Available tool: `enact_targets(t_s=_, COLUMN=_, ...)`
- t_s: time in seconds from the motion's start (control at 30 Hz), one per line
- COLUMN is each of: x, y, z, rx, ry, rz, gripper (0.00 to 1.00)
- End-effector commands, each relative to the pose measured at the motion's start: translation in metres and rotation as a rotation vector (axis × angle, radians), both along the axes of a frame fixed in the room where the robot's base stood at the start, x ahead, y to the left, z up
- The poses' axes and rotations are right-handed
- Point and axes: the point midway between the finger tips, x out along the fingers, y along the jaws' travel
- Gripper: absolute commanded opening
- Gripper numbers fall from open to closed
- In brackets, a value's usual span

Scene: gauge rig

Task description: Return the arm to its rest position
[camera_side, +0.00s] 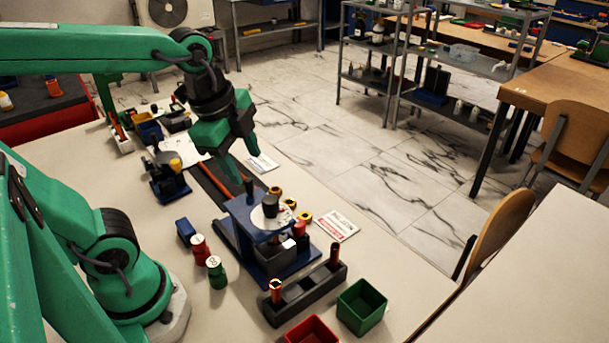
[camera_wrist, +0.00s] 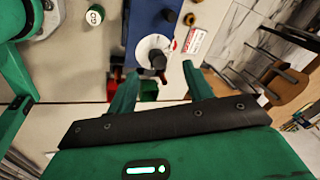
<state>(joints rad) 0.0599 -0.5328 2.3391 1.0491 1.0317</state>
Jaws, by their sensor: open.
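My gripper (camera_side: 240,168) is open and empty, held above the bench behind the blue gauge rig (camera_side: 240,240). In the wrist view its two green fingers (camera_wrist: 160,74) stand apart with nothing gripped between them. The rig carries a pale round plate with a dark knob (camera_side: 270,206) on top. In the wrist view the rig (camera_wrist: 155,18) lies beyond the fingertips, with its pale disc (camera_wrist: 150,45) seen from above. I cannot tell the exact height of the fingers over the bench.
A black rack (camera_side: 305,293) with upright orange-topped pins stands at the front, beside a green bin (camera_side: 361,307) and a red bin (camera_side: 311,331). Red and green cylinders (camera_side: 217,272) stand left of the rig. A second device (camera_side: 168,175) stands farther back. Shelves and chairs are off the bench.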

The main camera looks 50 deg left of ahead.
Motion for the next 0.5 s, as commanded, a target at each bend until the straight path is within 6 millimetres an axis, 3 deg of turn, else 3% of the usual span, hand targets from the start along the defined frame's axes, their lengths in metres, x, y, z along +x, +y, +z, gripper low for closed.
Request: enact_targets(t_s=0.5, x=-0.016, y=0.011, z=-0.002, rx=-0.26, ry=-0.131, rz=0.72, gripper=0.51)
